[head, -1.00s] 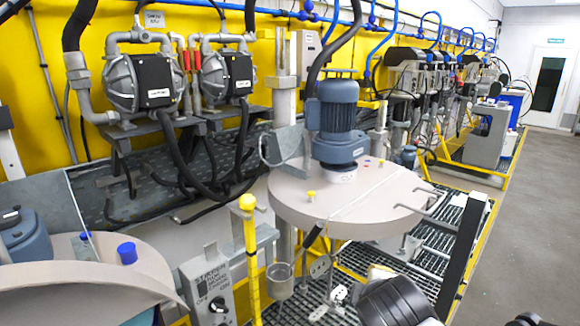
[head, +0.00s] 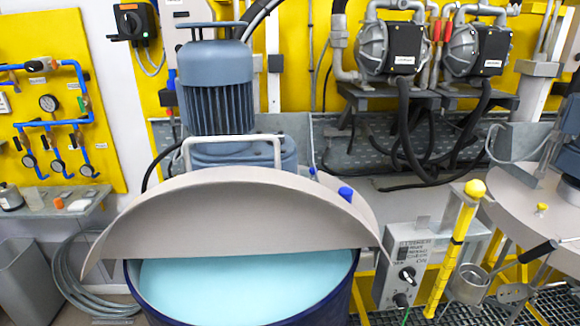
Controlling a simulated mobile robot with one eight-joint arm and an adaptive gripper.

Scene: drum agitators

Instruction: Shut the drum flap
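The drum flap (head: 225,215) is a beige half-disc tilted up, with its curved edge at the top. Below it, the dark blue drum (head: 352,285) is open at the front and shows light blue liquid (head: 240,280) inside. A pale bar handle (head: 233,137) shows just above the flap's top edge, in front of a blue-grey motor (head: 217,95). The rear half of the lid is mostly hidden behind the flap. My gripper is not in view.
A grey control box (head: 407,265) with a black knob stands right of the drum. A yellow post (head: 455,245) and a metal cup (head: 468,284) are beside it. Another round lid (head: 520,205) is at the right edge. A coiled hose (head: 85,285) lies at the left.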

